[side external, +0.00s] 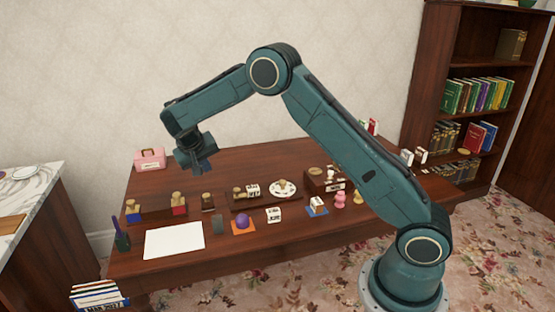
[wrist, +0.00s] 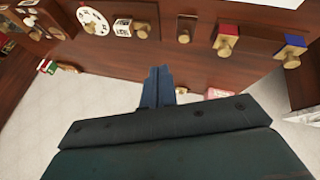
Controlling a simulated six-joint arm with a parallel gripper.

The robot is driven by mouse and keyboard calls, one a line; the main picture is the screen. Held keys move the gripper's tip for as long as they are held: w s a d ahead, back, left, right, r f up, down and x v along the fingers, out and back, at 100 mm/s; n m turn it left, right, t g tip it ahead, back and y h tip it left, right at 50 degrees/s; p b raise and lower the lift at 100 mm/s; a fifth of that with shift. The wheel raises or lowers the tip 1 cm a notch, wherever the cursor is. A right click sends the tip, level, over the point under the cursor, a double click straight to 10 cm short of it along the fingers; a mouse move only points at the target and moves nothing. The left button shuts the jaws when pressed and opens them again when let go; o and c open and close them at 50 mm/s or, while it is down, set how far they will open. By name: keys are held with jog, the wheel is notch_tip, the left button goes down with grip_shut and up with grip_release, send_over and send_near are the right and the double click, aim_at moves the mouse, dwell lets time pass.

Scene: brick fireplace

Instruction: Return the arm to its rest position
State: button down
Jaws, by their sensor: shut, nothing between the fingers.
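My gripper (side external: 204,169) is above the back left part of the dark wooden table (side external: 240,160) in the side view, pointing down. In the wrist view its fingers (wrist: 158,88) are together with nothing between them. The arm is raised and bent, clear of the objects on the table. A pink box (side external: 150,159) stands to the left of the gripper at the back of the table. It also shows in the wrist view (wrist: 219,93), just right of the fingertips.
A row holds stamp-like blocks (side external: 179,204), a white dial (side external: 283,188) and a wooden box (side external: 326,181). White paper (side external: 174,240), a purple ball (side external: 243,222) and a pen holder (side external: 122,241) lie nearer the front. A bookcase (side external: 440,95) stands right; a marble-topped cabinet (side external: 30,185) stands left.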

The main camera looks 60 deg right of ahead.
jog(key=s+a+r+n+t+y, duration=0.1)
jog(key=s+a+r+y, duration=0.1)
jog(key=s+r, duration=0.6)
jog(key=s+a+r+n+t+y, duration=0.1)
jog(key=s+a+r+n, duration=0.15)
jog(key=s+r, duration=0.55)
jog(key=s+a+n+y, duration=0.1)
jog(key=s+a, duration=0.2)
jog(key=s, duration=0.8)
jog(key=s+a+n+t+y, duration=0.1)
jog(key=s+a+n+y, duration=0.1)
jog(key=s, duration=1)
jog(key=shift+s+a+t, duration=0.15)
jog(key=shift+a+t, duration=0.15)
jog(key=shift+a, duration=0.5)
